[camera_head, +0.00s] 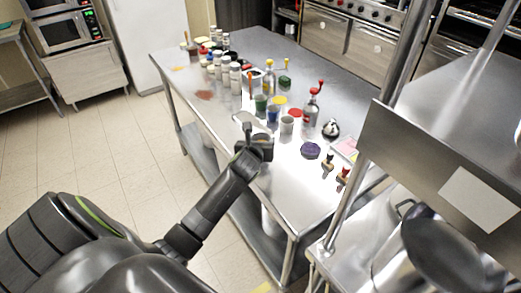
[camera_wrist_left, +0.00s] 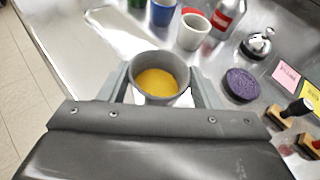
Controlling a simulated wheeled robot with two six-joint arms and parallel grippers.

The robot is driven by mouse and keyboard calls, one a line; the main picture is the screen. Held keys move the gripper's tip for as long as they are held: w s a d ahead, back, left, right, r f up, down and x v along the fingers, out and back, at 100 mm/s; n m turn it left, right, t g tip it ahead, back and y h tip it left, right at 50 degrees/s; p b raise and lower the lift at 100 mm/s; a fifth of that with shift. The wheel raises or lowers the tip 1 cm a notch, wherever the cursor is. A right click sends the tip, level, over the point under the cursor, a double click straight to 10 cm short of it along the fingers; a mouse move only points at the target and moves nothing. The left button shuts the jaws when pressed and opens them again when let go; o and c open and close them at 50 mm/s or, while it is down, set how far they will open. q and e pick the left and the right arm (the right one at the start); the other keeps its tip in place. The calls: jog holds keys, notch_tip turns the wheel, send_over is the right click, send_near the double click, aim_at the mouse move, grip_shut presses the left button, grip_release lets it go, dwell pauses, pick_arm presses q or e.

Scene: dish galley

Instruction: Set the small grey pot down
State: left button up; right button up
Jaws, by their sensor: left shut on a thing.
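The small grey pot (camera_wrist_left: 136,85) is round and open-topped, with yellow stuff inside. It sits between the two fingers of my left gripper (camera_wrist_left: 160,90) in the left wrist view, and the gripper is shut on it. In the head view my left gripper (camera_head: 256,143) is at the near long edge of the steel table (camera_head: 225,125). The pot is hard to make out there behind the dark gripper. I cannot tell whether its base touches the table. My right gripper is not in view.
Several paint bottles (camera_head: 225,72) crowd the far end. A steel shelf (camera_head: 440,165) rises at right.

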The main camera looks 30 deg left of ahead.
pick_arm(q)
jog(key=shift+f, duration=1.6)
jog(key=shift+f, duration=0.1)
jog(key=o, duration=1.1)
jog(key=shift+d, duration=0.1)
jog(key=shift+s, duration=0.15)
jog(key=v, duration=1.2)
